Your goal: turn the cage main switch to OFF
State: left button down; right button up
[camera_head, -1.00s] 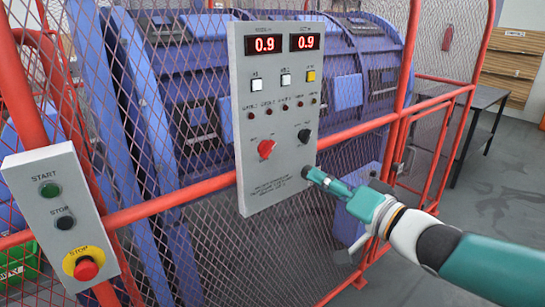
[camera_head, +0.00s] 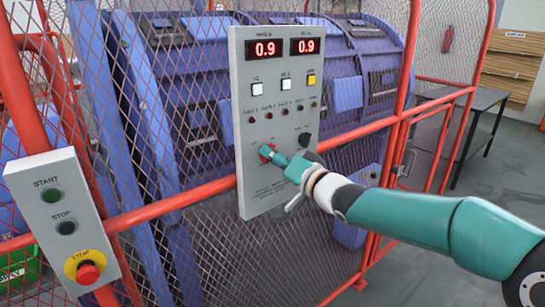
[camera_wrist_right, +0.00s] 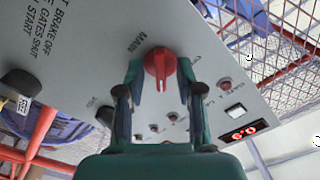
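The cage main switch is a red rotary knob (camera_head: 266,151) low on the left of the grey control panel (camera_head: 251,190). In the right wrist view the red knob (camera_wrist_right: 160,64) has "MAIN" printed beside it, and its ridge runs roughly up and down the picture. The position labels are too small to read. My right gripper (camera_head: 273,156) is at the panel face and partly covers the knob in the head view. In the wrist view its two fingers (camera_wrist_right: 160,78) are open on either side of the knob, with gaps visible. My left gripper is not in view.
A black knob (camera_head: 304,138) sits right of the switch, close to my right gripper. Above are small lamps, buttons and two red displays (camera_head: 265,48) reading 0.9. A box with an emergency stop (camera_head: 88,272) is at left. Red-framed mesh guards the blue strander (camera_head: 205,100).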

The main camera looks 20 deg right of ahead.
jog(key=shift+c, duration=0.3)
grip_shut()
jog(key=shift+f, duration=0.1)
jog(key=shift+f+n+b, duration=0.1)
jog(key=shift+n+b, duration=2.9)
jog(key=shift+n, duration=6)
jog(key=shift+f, duration=0.1)
